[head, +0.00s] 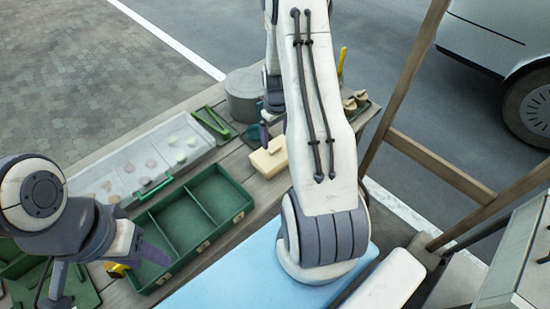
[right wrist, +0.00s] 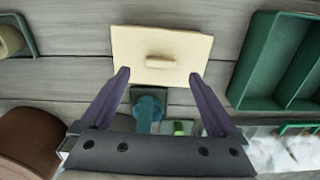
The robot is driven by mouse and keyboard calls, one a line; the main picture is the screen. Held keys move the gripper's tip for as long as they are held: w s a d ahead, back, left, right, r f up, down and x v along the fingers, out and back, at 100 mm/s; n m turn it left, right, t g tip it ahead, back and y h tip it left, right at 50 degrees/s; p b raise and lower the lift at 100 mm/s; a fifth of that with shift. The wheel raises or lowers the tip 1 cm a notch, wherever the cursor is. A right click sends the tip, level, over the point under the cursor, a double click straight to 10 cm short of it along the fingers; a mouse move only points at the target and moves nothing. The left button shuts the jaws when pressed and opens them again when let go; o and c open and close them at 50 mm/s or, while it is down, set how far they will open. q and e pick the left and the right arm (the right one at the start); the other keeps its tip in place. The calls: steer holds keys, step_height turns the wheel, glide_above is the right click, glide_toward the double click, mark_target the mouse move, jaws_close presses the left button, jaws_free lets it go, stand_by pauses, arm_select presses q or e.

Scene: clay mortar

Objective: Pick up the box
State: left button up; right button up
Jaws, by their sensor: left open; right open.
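The cream box (head: 268,158), a flat block with a small raised handle on top, sits on the wooden table. In the right wrist view the box (right wrist: 160,35) lies just beyond my right gripper (right wrist: 159,74). The right gripper's two purple fingers are apart, with nothing held between them; their tips appear at the box's near edge, and I cannot tell whether they touch. In the head view my right arm hides most of that gripper. My left gripper (head: 140,250) is open over the green compartment tray at the lower left, partly hidden by its own arm.
The green compartment tray (head: 245,208) lies left of the box. A pale tray (head: 85,172) with small pieces is behind it. A grey round pot (head: 243,95) and a small green tray (head: 212,122) stand near the box. A blue surface (head: 235,280) lies in front.

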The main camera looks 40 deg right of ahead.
mark_target(275, 149)
step_height(275, 149, down, 4)
steer(key=shift+r+p, duration=0.1)
steer(key=shift+p, duration=0.75)
steer(key=shift+w+f, duration=0.1)
steer(key=shift+f, duration=0.65)
jaws_close()
